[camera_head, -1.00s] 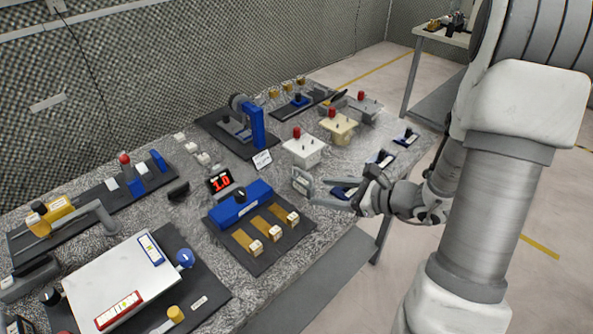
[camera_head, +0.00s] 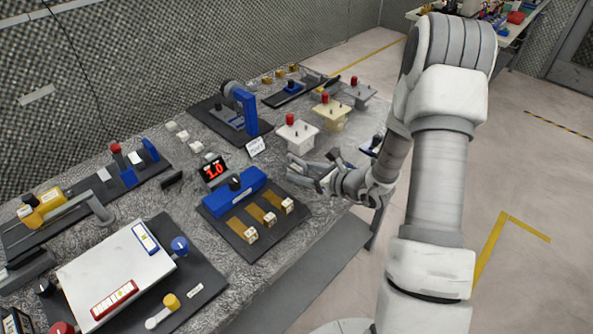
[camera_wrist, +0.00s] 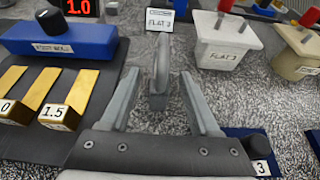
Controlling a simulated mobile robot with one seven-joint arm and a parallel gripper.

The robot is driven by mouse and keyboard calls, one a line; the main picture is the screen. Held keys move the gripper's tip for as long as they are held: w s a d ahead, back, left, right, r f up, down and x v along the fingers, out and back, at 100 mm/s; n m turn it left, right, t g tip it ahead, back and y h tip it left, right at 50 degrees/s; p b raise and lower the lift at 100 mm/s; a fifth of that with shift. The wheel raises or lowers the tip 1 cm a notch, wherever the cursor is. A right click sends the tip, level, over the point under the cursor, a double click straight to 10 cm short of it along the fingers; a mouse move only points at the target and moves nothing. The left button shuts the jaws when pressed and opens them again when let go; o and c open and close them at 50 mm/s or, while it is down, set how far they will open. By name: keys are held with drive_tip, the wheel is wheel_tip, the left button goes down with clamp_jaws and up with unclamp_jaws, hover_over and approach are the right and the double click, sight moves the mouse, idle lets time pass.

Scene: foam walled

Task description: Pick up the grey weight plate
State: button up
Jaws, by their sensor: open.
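In the wrist view, the grey weight plate (camera_wrist: 160,70) appears as a narrow grey piece standing upright, seen nearly edge-on. It lies between the two fingers of my gripper (camera_wrist: 159,80), with a gap showing on each side. In the head view, my gripper (camera_head: 294,168) is over the table, right of the blue block with the black knob. There the plate cannot be told apart from the grey fingers. My gripper is open and holds nothing.
The blue block (camera_head: 234,194) with weighted tabs is left of my gripper. A white box (camera_head: 297,138) with a red knob stands just behind, with a cream box (camera_head: 331,117) beyond. A small label card (camera_head: 255,147) stands near. The grey table (camera_head: 130,210) is crowded.

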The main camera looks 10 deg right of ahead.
sight(289, 167)
drive_tip(key=x, duration=0.5)
drive_tip(key=shift+w+a, duration=0.25)
drive_tip(key=shift+w, duration=0.05)
clamp_jaws()
idle(1.2)
